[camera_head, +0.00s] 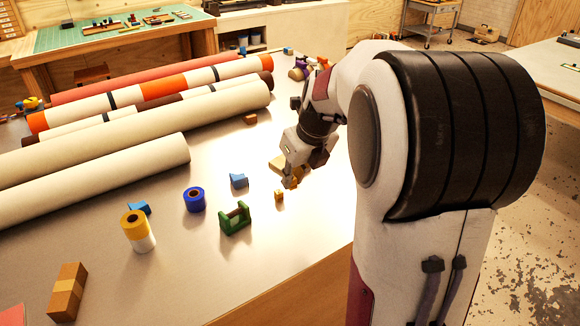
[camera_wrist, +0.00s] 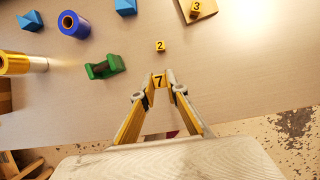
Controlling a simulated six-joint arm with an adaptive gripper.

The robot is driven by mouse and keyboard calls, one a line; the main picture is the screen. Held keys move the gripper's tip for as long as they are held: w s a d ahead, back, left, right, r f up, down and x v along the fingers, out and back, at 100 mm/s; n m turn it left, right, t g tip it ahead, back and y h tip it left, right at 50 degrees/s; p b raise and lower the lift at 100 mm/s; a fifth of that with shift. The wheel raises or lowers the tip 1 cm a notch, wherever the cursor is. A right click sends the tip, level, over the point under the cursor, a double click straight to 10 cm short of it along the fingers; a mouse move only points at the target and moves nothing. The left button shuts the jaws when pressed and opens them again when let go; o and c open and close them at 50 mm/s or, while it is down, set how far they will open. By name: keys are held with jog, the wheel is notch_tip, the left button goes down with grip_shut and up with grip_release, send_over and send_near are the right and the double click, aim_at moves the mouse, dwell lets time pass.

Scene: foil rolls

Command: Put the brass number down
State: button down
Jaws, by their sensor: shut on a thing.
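A brass-yellow number piece marked 7 (camera_wrist: 159,80) is between the fingertips of my gripper (camera_wrist: 160,76) in the wrist view. The gripper is shut on it. In the head view my gripper (camera_head: 290,182) is low over the right part of the table; its fingers largely hide the piece. I cannot tell whether the piece touches the table. A small yellow number piece marked 2 (camera_wrist: 160,46) lies apart, just beyond the fingertips; it also shows in the head view (camera_head: 279,195). A piece marked 3 (camera_wrist: 196,7) is at the top of the wrist view, on a tan block (camera_wrist: 207,10).
A green holder (camera_head: 235,217), a blue roll (camera_head: 194,199), a blue block (camera_head: 239,181) and a yellow-and-white roll (camera_head: 137,231) stand left of my gripper. Long rolls (camera_head: 100,180) fill the table's left. The table's front edge (camera_wrist: 240,122) is close to my gripper.

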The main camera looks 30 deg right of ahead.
jog(key=w+d, duration=0.5)
jog(key=w, duration=0.6)
send_near(280, 163)
jog(key=shift+w+a+r, duration=0.15)
jog(key=shift+w, duration=0.65)
jog(key=shift+w+d+f, duration=0.2)
jog(key=shift+w, duration=0.25)
jog(key=shift+f, duration=0.1)
jog(key=shift+f, duration=2.45)
jog(key=shift+f, duration=0.1)
jog(key=c, duration=2)
grip_release()
